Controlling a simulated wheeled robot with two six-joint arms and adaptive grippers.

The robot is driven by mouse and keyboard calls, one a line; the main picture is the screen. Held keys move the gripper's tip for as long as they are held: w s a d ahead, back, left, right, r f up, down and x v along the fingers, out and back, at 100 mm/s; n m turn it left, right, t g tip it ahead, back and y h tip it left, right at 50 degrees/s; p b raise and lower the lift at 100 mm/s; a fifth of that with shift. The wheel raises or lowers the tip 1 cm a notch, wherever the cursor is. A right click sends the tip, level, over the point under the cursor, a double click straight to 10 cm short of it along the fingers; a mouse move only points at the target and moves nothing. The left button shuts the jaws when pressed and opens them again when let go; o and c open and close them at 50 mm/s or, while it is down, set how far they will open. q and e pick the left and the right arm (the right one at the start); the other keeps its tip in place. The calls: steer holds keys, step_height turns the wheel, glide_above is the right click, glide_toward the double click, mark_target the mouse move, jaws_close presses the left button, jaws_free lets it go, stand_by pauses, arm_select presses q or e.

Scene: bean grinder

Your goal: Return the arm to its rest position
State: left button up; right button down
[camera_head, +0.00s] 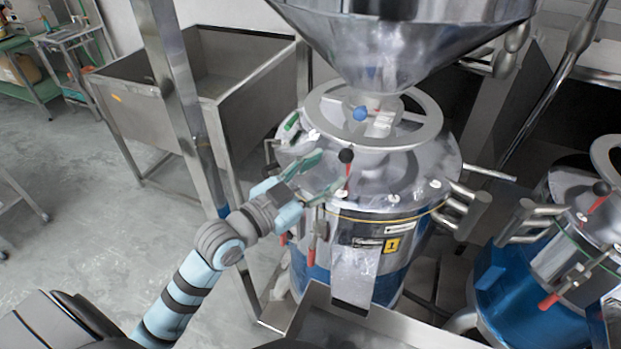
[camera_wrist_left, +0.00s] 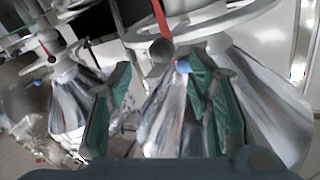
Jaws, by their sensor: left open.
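My left arm comes in from the lower left in the head view, and its left gripper (camera_head: 328,174) is at the front left of the bean grinder (camera_head: 418,180). The gripper is open, with its green fingers on either side of a gap. A lever with a black ball knob (camera_head: 346,156) and red shaft stands at the fingertips; I cannot tell whether they touch. In the left wrist view the open fingers of the gripper (camera_wrist_left: 160,100) show with nothing held between them, and the black knob (camera_wrist_left: 162,50) lies beyond. My right gripper is not in view.
A steel hopper (camera_head: 400,35) hangs over the grinder. A metal post (camera_head: 180,95) and a steel bin (camera_head: 150,105) stand at left. A second blue machine (camera_head: 560,240) is at right. A steel chute (camera_head: 355,275) is in front. The floor (camera_head: 90,220) at left is clear.

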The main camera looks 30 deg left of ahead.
arm_select(q)
steer(key=v, duration=0.4)
steer(key=shift+s, duration=0.1)
